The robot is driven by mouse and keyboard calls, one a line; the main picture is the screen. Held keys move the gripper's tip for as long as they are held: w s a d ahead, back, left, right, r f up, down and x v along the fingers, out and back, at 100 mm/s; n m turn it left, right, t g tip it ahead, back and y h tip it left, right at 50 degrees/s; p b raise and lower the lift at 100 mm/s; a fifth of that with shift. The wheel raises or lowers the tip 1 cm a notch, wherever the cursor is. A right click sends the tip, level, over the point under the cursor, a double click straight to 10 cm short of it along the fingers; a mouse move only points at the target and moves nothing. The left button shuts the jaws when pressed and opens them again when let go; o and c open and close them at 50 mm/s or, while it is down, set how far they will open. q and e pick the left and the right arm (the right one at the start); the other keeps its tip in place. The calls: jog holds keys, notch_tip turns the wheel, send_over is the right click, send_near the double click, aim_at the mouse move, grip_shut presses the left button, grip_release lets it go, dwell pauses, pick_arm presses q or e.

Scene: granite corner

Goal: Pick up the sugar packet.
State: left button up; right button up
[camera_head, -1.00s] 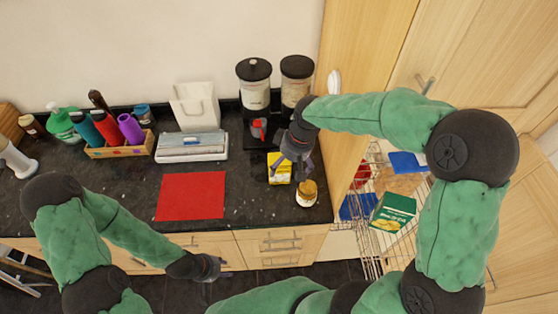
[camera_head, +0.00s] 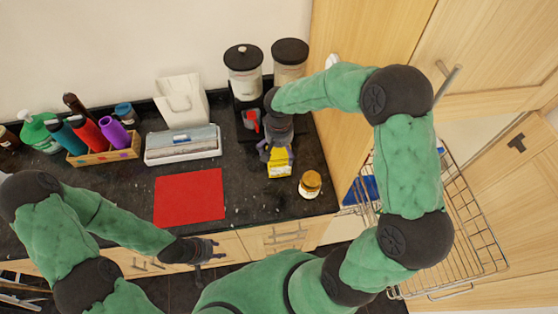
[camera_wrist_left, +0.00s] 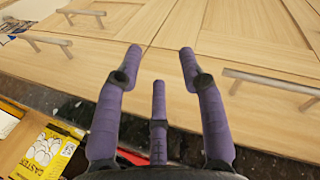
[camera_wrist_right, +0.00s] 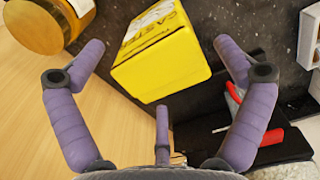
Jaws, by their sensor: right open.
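In the right wrist view the sugar packet (camera_wrist_right: 165,62) lies between the spread fingers of my right gripper (camera_wrist_right: 160,45), with a gap visible on both sides. In the head view my right gripper (camera_head: 277,150) is just behind and over the packet, hiding its far part. My left gripper (camera_head: 212,250) is empty and open in front of the drawers; its spread fingers show in the left wrist view (camera_wrist_left: 160,52).
An amber jar (camera_head: 310,184) stands right of the packet. A red mat (camera_head: 189,197) lies further left. A wooden cabinet (camera_head: 350,110) borders the right. A wire basket (camera_head: 450,240) sticks out beyond it.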

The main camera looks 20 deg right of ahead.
aim_at(278, 166)
jog(key=shift+w+d+f, duration=0.1)
jog(key=shift+f, duration=1.25)
jog(key=shift+w+f, duration=0.1)
jog(key=shift+f, duration=1.2)
jog(key=shift+c, duration=0.3)
jog(key=c, duration=1.7)
jog(key=shift+c, duration=0.2)
jog(key=shift+r, duration=0.15)
